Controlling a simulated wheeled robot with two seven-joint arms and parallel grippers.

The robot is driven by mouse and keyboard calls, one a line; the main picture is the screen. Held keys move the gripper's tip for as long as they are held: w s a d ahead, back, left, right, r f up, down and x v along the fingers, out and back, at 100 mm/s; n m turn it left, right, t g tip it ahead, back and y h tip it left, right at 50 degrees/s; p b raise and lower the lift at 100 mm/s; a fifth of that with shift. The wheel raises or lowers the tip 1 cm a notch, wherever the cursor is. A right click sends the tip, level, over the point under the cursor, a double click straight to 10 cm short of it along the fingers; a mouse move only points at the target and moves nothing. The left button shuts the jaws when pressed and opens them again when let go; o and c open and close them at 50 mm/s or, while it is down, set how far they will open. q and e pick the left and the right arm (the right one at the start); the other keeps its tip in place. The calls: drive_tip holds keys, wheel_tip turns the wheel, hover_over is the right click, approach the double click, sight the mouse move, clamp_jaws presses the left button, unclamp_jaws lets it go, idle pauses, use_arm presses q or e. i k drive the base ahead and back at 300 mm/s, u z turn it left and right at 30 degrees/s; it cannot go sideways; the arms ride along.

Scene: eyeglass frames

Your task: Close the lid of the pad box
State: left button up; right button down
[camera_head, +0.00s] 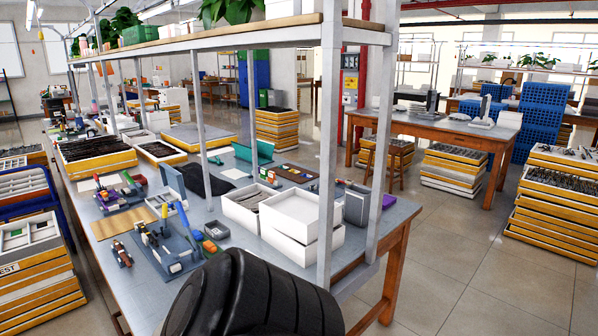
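No box is clearly marked as the pad box at this distance. On the near workbench (210,205), a flat blue panel (172,183) stands tilted up among small tools and could be a raised lid. A teal panel (253,154) also stands upright farther back. White boxes (300,212) are stacked near the right end, and an open white box (240,208) with dark contents is beside them. I cannot tell which of these is the pad box. Neither of my grippers shows in the head view.
A large black ribbed shape (255,300) blocks the bottom middle. A metal shelf frame (331,130) rises from the bench. Yellow-edged tray stacks (40,280) stand at left. A wooden table (440,130) is at back right, with clear floor (440,260) before it.

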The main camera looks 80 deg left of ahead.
sight(170, 177)
drive_tip(key=u, duration=0.75)
drive_tip(key=i, duration=3.35)
drive_tip(key=u, duration=3.9)
drive_tip(key=i, duration=1)
drive_tip(key=u, duration=0.25)
drive_tip(key=k, duration=0.35)
drive_tip(key=u, duration=0.9)
drive_tip(key=k, duration=0.85)
drive_tip(key=u, duration=0.75)
drive_tip(key=i, duration=2.5)
drive_tip(key=z, duration=0.15)
